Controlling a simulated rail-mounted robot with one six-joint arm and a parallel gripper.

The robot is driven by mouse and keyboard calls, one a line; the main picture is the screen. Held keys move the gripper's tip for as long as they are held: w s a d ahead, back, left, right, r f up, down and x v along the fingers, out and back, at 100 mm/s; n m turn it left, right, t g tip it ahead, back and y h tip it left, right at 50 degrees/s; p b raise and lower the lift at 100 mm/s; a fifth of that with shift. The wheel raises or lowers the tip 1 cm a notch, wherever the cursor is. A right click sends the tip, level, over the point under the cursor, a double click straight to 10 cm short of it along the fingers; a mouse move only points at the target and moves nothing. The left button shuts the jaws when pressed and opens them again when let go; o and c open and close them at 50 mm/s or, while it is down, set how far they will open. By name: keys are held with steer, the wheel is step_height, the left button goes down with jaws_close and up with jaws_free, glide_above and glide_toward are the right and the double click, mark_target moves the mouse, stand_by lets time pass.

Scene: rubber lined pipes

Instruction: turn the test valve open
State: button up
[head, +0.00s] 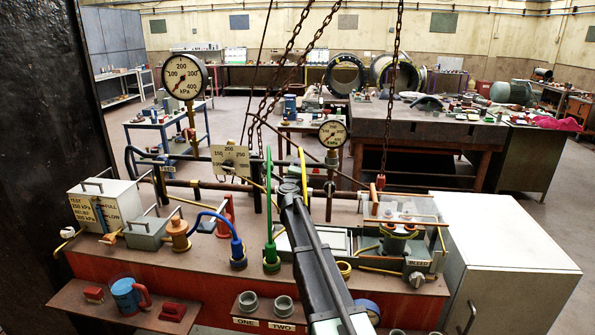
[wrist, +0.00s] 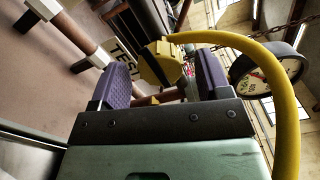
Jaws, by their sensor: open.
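In the wrist view, my gripper (wrist: 164,66) is open, with one purple-padded finger on each side of the picture. A yellow block with a dark stripe (wrist: 158,64) shows between the fingers, beside a brown pipe. It looks like the test valve's handle, but I cannot tell whether a finger touches it. A "TEST" label (wrist: 126,58) is partly hidden behind the left finger. In the head view, my dark arm reaches up over the bench and hides the gripper tip and the valve.
A yellow hose (wrist: 262,50) curves close past the right finger. A round gauge (wrist: 270,70) hangs near it; a small gauge (head: 332,134) stands on the pipework. Chains (head: 391,90) hang above the red bench (head: 230,290). A white cabinet (head: 500,260) stands at right.

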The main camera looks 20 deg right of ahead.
steer(key=v, duration=0.8)
steer(key=shift+s+a, duration=0.2)
steer(key=shift+s, duration=0.1)
steer(key=s+a+f+n+g+y, duration=0.1)
steer(key=s+a+f+n+y, duration=0.2)
steer(key=a+n+y, duration=0.5)
steer(key=s+a+f+n+g+y, duration=0.1)
steer(key=s+a+f+n+y, duration=0.2)
steer(key=a+n+y, duration=0.5)
steer(key=s+a+f+n+g+h, duration=0.1)
steer(key=s+f+n+g+h, duration=0.1)
steer(key=s, duration=0.7)
steer(key=s+a+f+n+g+h, duration=0.1)
steer(key=s+f+n+g, duration=0.4)
steer(key=s, duration=0.5)
steer(key=s+a+f+n+g+h, duration=0.2)
steer(key=s+g, duration=0.4)
steer(key=s, duration=0.4)
step_height(320, 180, down, 2)
steer(key=shift+f+n+h, duration=0.1)
steer(key=shift+n+h, duration=0.6)
steer(key=shift+n, duration=0.5)
